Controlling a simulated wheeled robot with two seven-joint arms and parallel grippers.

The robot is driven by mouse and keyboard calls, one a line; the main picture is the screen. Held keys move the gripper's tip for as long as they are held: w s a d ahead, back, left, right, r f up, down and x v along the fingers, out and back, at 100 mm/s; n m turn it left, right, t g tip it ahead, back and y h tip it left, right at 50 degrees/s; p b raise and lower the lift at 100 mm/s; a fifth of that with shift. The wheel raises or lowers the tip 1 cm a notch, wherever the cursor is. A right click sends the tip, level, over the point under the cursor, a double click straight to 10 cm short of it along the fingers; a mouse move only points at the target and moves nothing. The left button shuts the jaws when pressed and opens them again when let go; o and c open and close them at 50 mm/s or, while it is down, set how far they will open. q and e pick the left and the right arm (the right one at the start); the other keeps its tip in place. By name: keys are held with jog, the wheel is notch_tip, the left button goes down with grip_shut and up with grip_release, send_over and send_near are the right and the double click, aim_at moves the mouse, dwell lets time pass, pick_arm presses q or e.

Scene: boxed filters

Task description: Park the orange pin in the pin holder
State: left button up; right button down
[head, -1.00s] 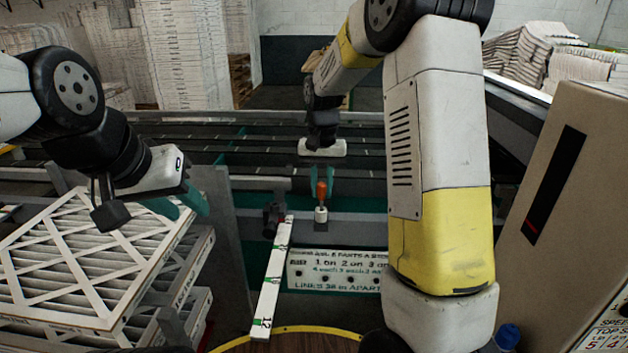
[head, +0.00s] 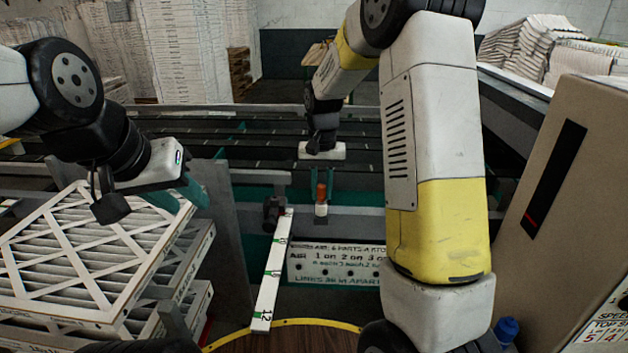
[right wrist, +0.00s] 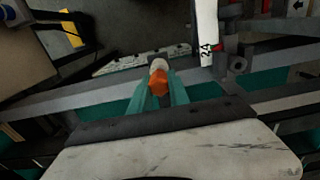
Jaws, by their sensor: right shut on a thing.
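The orange pin (head: 321,190) is upright between the teal fingers of my right gripper (head: 321,182), which is shut on it. It also shows in the right wrist view (right wrist: 158,82), between the fingertips. The small white pin holder (head: 321,210) is directly below the pin, on the grey rail; the right wrist view shows its pale top (right wrist: 158,63) just beyond the pin. The pin's lower end meets or enters the holder; how deep I cannot tell. My left gripper (head: 182,196) hangs over the filters at the left, its teal fingers apart and empty.
White-framed filters (head: 85,262) are stacked at the left. A white measuring strip (head: 272,270) and a lettered sign (head: 335,265) are in front of the rail. A beige cabinet (head: 575,200) stands at the right. A dark clamp-like part (head: 272,210) is left of the holder.

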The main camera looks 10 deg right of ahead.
aim_at(322, 185)
jog(key=shift+f, duration=0.45)
jog(key=c, duration=1.2)
grip_release()
jog(key=shift+o, duration=0.2)
notch_tip(322, 185, up, 7)
jog(key=shift+r, duration=0.4)
